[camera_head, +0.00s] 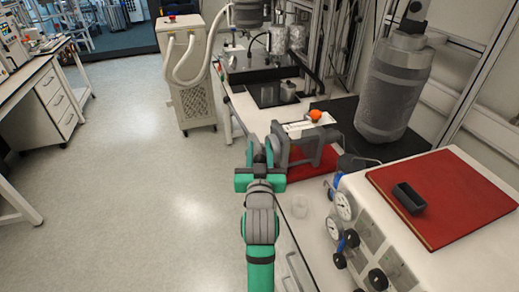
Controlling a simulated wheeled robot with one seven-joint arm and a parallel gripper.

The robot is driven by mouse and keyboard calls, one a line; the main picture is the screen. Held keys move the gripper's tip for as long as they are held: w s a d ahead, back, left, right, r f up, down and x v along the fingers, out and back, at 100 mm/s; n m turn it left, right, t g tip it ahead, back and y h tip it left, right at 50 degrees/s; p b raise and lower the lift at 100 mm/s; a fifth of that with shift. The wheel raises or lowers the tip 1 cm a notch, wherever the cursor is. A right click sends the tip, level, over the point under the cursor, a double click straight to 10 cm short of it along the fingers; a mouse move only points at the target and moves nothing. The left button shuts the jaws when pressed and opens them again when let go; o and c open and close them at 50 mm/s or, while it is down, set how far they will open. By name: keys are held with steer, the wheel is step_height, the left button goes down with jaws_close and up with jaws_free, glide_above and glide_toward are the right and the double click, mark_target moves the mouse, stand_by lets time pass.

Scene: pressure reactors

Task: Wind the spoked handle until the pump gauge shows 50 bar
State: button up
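My green and dark grey gripper (260,150) reaches forward at the centre, with its fingers at the left end of a grey device (300,137) on the bench. No spoked handle can be made out clearly; the gripper covers the device's near left end. I cannot tell whether the fingers touch or grip anything. A round white gauge (345,205) sits on the front of the white cabinet at the right, with a second gauge (334,227) below it. I cannot tell which is the pump gauge, and their readings are too small to read.
A large grey cylinder (393,90) hangs at the right. The floor at left is clear.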

steer(key=shift+w, duration=0.25)
jaws_close()
steer(key=shift+d, duration=0.1)
steer(key=shift+s+f, duration=0.2)
